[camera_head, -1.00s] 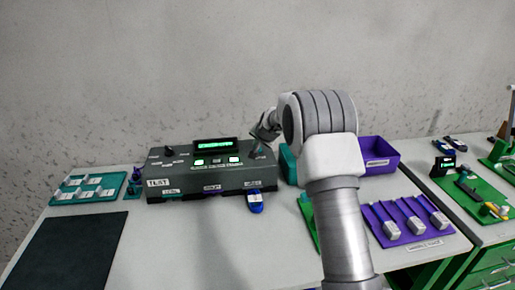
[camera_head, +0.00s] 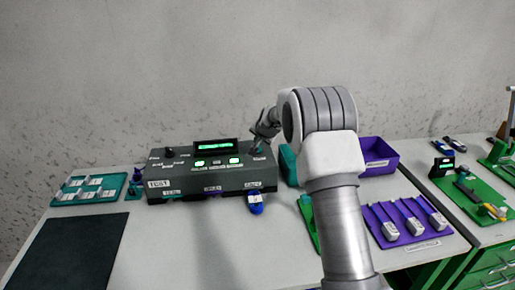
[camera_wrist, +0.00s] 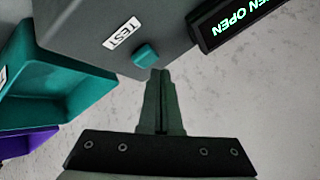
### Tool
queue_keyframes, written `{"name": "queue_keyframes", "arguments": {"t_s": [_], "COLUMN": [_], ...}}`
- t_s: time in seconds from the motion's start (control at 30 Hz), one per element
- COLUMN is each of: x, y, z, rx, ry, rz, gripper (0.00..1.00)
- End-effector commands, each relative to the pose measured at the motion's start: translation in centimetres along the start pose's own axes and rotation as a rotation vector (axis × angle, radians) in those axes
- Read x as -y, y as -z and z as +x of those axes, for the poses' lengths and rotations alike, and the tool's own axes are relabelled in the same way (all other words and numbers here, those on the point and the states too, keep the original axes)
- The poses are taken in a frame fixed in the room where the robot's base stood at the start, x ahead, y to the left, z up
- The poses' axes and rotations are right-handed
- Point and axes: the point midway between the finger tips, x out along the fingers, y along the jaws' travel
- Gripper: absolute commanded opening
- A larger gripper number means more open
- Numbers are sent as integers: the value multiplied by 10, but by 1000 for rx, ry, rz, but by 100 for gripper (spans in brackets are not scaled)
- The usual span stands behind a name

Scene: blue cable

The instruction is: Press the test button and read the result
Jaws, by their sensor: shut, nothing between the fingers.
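The dark grey tester (camera_head: 210,183) stands on the table with a lit green display (camera_head: 215,147) and green lamps on top. In the wrist view the tester's body (camera_wrist: 95,20) carries a TEST label (camera_wrist: 121,33) beside a teal button (camera_wrist: 145,55). The display (camera_wrist: 238,22) there ends in green letters reading "EN OPEN"; the rest is cut off. My gripper (camera_wrist: 160,73) is shut and empty, its tips right by the button; I cannot tell whether they touch it. A blue cable end (camera_head: 257,208) sits at the tester's front right.
A teal bin (camera_wrist: 60,85) is close to the tester. A purple bin (camera_head: 381,155) and a purple mat (camera_head: 405,222) with several connectors lie right. A teal rack (camera_head: 88,190) and a dark mat (camera_head: 70,250) lie left. The middle front table is clear.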

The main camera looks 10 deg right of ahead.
Motion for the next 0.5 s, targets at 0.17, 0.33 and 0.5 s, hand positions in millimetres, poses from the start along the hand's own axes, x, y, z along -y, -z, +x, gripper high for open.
{"name": "queue_keyframes", "arguments": {"t_s": [0.17,0.33,0.5], "x": [5,14,22], "y": [5,14,22], "z": [-6,-18,-30], "rx": [-1,-1,-2], "ry": [1,1,1], "rz": [0,0,0], "gripper": [0,0,0]}}
